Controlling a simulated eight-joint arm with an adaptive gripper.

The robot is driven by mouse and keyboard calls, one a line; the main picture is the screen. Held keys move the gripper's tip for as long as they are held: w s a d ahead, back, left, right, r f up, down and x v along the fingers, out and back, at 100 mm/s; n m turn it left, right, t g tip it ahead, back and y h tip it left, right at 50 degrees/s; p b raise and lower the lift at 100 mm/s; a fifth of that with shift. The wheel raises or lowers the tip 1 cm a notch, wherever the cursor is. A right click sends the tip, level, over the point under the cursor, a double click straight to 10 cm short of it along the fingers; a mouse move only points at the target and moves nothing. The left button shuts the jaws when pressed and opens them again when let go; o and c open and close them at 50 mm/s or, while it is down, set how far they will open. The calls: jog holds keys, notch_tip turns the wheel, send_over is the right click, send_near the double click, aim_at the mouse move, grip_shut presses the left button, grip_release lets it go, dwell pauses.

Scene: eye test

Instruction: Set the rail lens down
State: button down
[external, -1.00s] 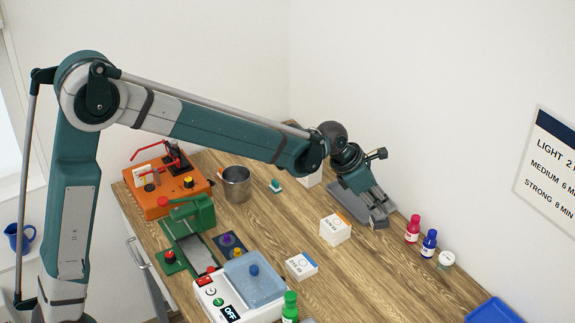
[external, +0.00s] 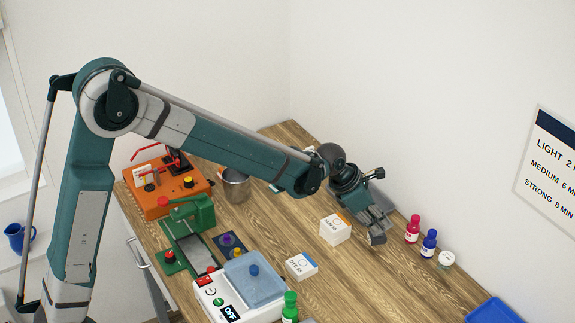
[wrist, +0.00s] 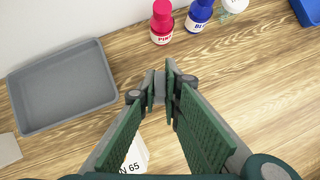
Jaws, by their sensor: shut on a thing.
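My gripper (external: 376,238) is over the wooden bench, between the white orange-edged box and the pink bottle. In the wrist view its fingers (wrist: 161,88) are close together at the tips. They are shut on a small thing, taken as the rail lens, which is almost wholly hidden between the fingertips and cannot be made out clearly. The grey tray (wrist: 62,88) lies left of the fingertips in the wrist view and looks empty. In the external view my gripper hides most of it.
The pink bottle (external: 413,230), blue bottle (external: 429,243) and white-lidded jar (external: 446,259) stand along the wall. White boxes (external: 335,230) (external: 301,265) stand left of my gripper. A blue tray (external: 493,312) is at lower right. Bare wood (wrist: 245,90) lies right of the fingertips.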

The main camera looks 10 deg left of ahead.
jog(key=shift+f, duration=1)
jog(key=shift+f, duration=0.2)
jog(key=c, duration=2.5)
grip_release()
jog(key=shift+r, duration=0.2)
jog(key=shift+v, duration=1.15)
jog(key=shift+p+v, duration=0.85)
jog(key=shift+v, duration=4)
